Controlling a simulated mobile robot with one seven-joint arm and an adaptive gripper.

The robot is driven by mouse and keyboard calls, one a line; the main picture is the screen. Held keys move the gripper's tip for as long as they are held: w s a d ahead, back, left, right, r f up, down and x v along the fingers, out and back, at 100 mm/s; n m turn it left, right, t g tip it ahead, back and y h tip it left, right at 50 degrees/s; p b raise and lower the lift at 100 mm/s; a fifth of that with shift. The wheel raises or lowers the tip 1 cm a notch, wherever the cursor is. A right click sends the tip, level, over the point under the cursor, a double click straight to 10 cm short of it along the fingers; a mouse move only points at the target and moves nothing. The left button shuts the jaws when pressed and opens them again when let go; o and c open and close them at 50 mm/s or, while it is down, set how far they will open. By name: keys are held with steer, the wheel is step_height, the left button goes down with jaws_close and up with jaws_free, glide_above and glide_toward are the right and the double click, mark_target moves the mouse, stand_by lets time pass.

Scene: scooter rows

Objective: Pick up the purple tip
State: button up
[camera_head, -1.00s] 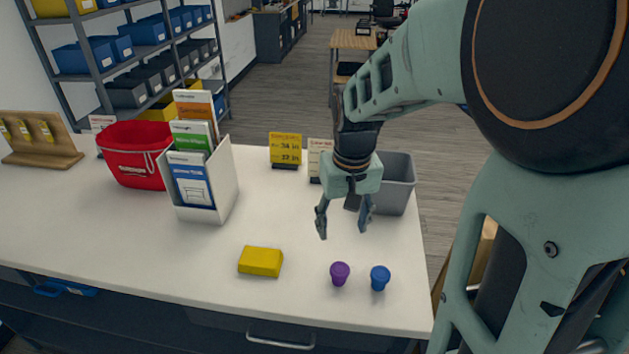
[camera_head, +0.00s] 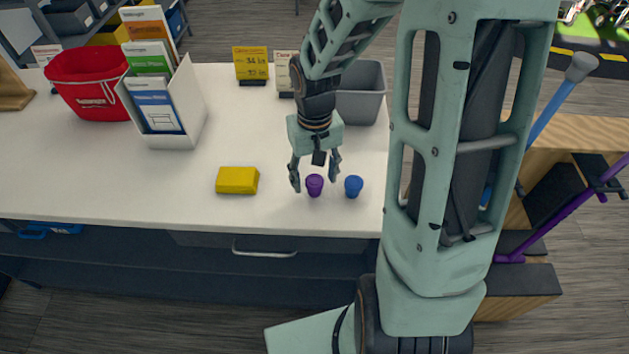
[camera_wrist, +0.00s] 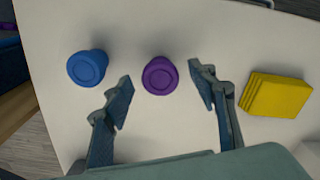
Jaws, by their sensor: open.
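The purple tip (camera_head: 315,185) is a small round piece standing on the white table near its front edge. In the wrist view the purple tip (camera_wrist: 160,75) lies between and just beyond my two fingertips, with white table showing on both sides of it. My gripper (camera_head: 315,176) is open and empty, pointing down close above and behind the purple tip; its spread fingers also show in the wrist view (camera_wrist: 161,84). I cannot tell its exact height above the table.
A blue tip (camera_head: 354,186) stands close to the right of the purple one. A yellow block (camera_head: 237,180) lies to the left. Farther back are a brochure holder (camera_head: 190,110), a red bucket (camera_head: 88,88), a grey bin (camera_head: 362,95) and a yellow price sign (camera_head: 251,63).

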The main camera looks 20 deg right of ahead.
steer(key=shift+f, duration=0.8)
steer(key=c, duration=1.2)
steer(key=shift+r, duration=0.1)
